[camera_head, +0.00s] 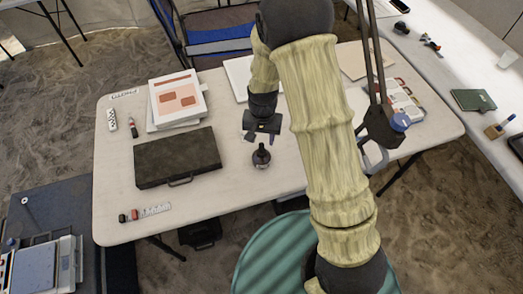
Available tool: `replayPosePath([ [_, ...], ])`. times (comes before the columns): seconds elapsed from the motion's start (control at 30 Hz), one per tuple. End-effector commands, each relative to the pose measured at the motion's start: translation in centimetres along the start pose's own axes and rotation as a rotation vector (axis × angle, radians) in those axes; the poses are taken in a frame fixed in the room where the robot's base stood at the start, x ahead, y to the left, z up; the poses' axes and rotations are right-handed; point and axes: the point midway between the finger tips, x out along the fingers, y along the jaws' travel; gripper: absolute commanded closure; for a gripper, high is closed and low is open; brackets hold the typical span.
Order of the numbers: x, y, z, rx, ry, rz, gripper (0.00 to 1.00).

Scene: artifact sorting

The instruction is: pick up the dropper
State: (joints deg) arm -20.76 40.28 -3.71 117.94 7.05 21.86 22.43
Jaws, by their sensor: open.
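A small dark bottle with a narrow top (261,157), which looks like the dropper, stands upright on the white table (225,203), near its middle front. My gripper (261,140) hangs just above and behind the bottle in the picture, with its two fingers spread and pointing down. Nothing shows between the fingers. The bottle appears apart from the fingers, though the exact height gap cannot be told. My arm covers part of the table to the right of the bottle.
A dark flat case (177,158) lies left of the bottle. Behind it is a stack of papers (177,100). Small items lie at the left, including a white strip (156,210) in front. The table around the bottle's front is clear.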

Motion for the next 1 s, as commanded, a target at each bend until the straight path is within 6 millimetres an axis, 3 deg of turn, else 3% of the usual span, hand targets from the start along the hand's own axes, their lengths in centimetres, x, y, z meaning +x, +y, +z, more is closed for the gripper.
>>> replayPosePath([
  [0.23, 0.9, 0.0, 0.0, 0.0, -0.003, 0.002, 0.58],
  [0.6, 5.0, -0.2, -0.1, 0.001, -0.002, 0.001, 0.58],
  [1.0, 5.2, -0.2, -0.1, 0.0, 0.0, 0.0, 0.58],
])
